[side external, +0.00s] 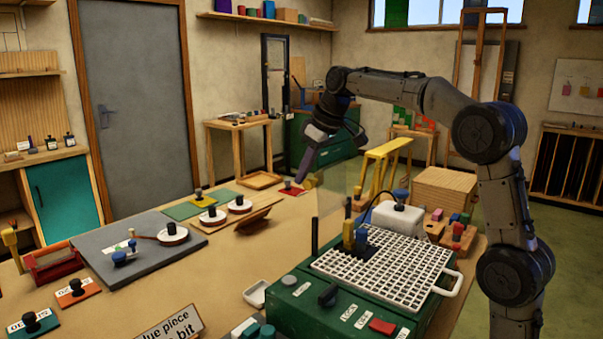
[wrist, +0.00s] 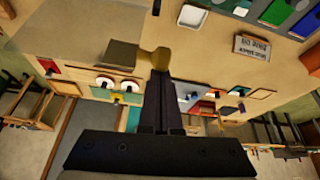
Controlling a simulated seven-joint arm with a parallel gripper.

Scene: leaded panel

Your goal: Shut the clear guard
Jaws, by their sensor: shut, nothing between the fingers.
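The clear guard (side external: 335,190) is a faint see-through panel standing raised at the far edge of the green machine (side external: 325,310) in the side view. A white grid (side external: 385,265) lies uncovered on the machine's top. My gripper (side external: 301,180) is shut and empty, pointing down just left of the guard. A yellowish knob (side external: 309,182) shows by the fingertips; it also shows in the wrist view (wrist: 161,58), right at the tips of my gripper (wrist: 160,74). I cannot tell whether they touch, or whether the knob belongs to the guard.
Black and yellow posts (side external: 348,232) and a white box (side external: 398,217) stand by the grid. A tilted brown board (side external: 259,217) and a grey board (side external: 140,252) lie left on the bench. A red button (side external: 382,326) is on the machine's front. A worded sign (side external: 170,328) stands in front.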

